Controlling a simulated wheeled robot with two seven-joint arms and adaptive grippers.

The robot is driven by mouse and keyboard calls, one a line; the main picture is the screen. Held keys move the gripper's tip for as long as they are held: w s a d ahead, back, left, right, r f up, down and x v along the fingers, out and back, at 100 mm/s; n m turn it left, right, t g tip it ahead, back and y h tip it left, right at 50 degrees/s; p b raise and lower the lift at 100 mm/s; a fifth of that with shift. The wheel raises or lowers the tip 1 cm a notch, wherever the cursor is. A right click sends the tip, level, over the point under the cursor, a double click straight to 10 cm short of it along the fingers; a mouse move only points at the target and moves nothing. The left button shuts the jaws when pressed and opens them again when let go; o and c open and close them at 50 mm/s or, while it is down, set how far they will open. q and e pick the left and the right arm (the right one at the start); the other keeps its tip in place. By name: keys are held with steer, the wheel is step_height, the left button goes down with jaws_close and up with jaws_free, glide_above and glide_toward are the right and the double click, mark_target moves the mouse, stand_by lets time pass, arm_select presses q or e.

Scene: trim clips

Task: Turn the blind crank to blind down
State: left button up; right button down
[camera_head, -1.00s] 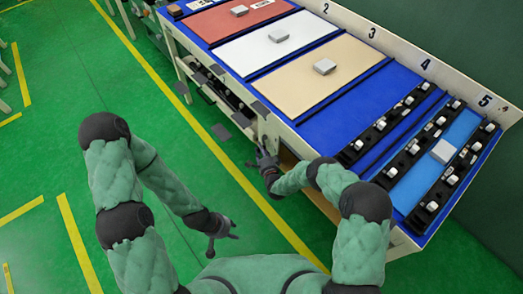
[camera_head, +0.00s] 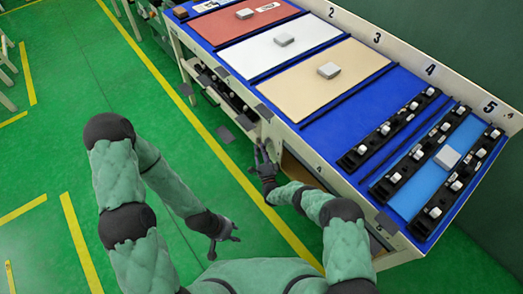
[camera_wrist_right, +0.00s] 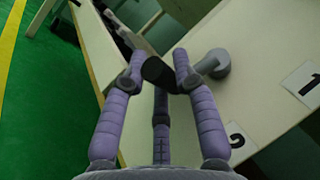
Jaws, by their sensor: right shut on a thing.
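The blind crank shows in the right wrist view as a grey round hub (camera_wrist_right: 214,63) on the pale bench panel, with an arm leading to a dark knob (camera_wrist_right: 159,74). My right gripper (camera_wrist_right: 160,65) has its purple fingers on both sides of the dark knob, shut on it. In the head view my right gripper (camera_head: 262,157) is at the bench's near side; the crank is hidden or too small to tell there. My left gripper (camera_head: 226,244) hangs over the green floor, fingers spread and empty, away from the bench. No blind can be made out.
A long bench (camera_head: 300,128) with numbered bays holds coloured panels, grey blocks and black clip rails (camera_head: 400,128). Grey flaps (camera_head: 225,134) and a lower shelf are along its near side. An open compartment lies beside my right forearm.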

stand_by(0.4)
steer(key=c, duration=1.2)
jaws_free()
steer(key=shift+w, duration=0.1)
steer(key=v, duration=1.2)
steer(key=shift+a+f, duration=0.1)
steer(key=shift+f, duration=0.05)
steer(key=shift+o, duration=0.2)
